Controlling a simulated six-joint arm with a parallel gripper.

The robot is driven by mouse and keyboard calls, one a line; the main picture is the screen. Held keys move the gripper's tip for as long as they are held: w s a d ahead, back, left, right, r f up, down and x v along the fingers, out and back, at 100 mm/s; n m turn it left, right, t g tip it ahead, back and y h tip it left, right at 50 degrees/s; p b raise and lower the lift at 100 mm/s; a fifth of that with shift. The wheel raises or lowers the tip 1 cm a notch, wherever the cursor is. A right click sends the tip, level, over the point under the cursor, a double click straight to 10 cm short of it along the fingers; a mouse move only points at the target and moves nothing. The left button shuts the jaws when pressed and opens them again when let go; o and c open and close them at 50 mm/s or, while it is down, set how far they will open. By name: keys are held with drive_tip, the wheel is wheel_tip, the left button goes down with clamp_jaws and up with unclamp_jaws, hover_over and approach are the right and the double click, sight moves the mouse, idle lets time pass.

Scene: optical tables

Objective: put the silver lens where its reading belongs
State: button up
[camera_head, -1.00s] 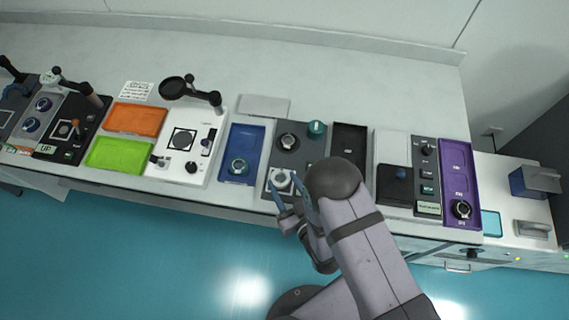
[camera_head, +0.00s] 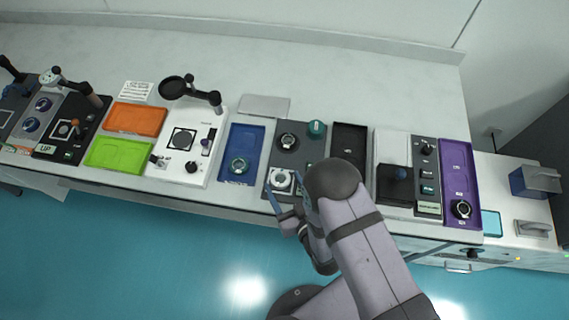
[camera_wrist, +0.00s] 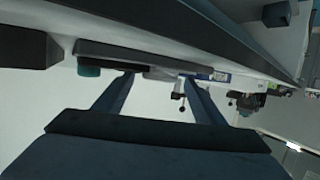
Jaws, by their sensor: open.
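My gripper (camera_head: 286,194) is open at the front of the grey station (camera_head: 298,158), its two blue fingers spread around or just in front of a pale square mount (camera_head: 280,181) with a round silvery piece on it. I cannot tell if this piece is the silver lens, or whether a finger touches it. A dark-rimmed round lens (camera_head: 289,141) sits at the back of the station. Other ringed lenses lie in the blue tray (camera_head: 236,141) and at the front of the purple tray (camera_head: 455,165). The wrist view shows both fingers (camera_wrist: 158,82) apart with nothing clearly between them.
A teal knob (camera_head: 316,128) rises at the station's back right. A black tray (camera_head: 349,137) lies right of it, partly hidden by my arm. Left stand a white instrument (camera_head: 205,125) with a raised black arm, an orange tray (camera_head: 136,118) and a green tray (camera_head: 117,153). The rear bench is mostly clear.

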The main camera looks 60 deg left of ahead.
drive_tip(key=p+v, duration=0.1)
drive_tip(key=v, duration=0.3)
drive_tip(key=shift+d+r, duration=0.1)
drive_tip(key=shift+d, duration=0.15)
drive_tip(key=shift+o, duration=0.6)
drive_tip(key=shift+d, duration=0.1)
